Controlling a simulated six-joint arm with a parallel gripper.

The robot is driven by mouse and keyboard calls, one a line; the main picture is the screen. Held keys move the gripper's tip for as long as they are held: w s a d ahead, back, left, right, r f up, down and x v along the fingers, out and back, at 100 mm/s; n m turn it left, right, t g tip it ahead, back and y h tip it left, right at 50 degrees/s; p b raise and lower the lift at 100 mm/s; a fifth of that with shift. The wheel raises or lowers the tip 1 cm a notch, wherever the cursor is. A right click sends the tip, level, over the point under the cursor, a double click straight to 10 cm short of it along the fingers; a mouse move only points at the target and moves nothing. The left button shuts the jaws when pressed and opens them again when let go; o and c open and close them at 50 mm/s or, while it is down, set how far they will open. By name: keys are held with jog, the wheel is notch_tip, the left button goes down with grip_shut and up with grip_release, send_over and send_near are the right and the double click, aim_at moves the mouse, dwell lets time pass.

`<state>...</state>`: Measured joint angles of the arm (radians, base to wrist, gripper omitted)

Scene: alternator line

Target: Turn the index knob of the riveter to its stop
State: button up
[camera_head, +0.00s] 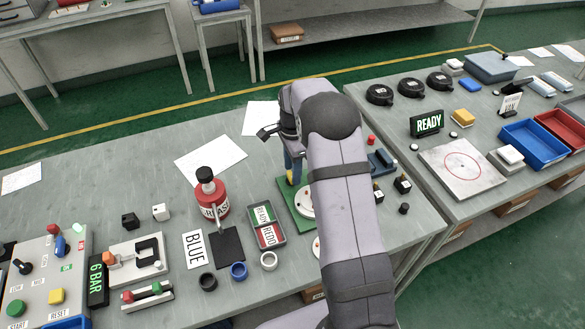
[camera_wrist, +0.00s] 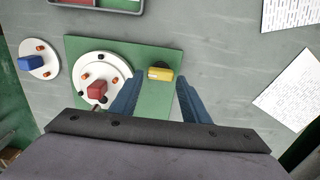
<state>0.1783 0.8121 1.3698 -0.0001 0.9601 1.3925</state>
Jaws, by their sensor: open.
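The riveter shows as a green base plate (camera_wrist: 150,52) in the wrist view, with a white round disc (camera_wrist: 88,62) on it. The disc carries a red block (camera_wrist: 97,89) and several orange pins. A yellow knob (camera_wrist: 160,74) with dark ends sits on the plate to the right of the disc; it seems to be the index knob. My gripper (camera_wrist: 159,82) is open, one blue finger on each side of the yellow knob, with gaps to both. In the head view my arm hides much of the green plate (camera_head: 287,203); the white disc (camera_head: 305,201) shows partly.
A second white disc with a blue block (camera_wrist: 31,64) lies left of the plate. In the head view a red grease bottle (camera_head: 211,200), a grey tray (camera_head: 281,240) and several rings stand to the left. Paper sheets (camera_head: 210,158) lie behind.

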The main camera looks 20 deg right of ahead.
jog(key=shift+f, duration=0.55)
jog(key=c, duration=0.8)
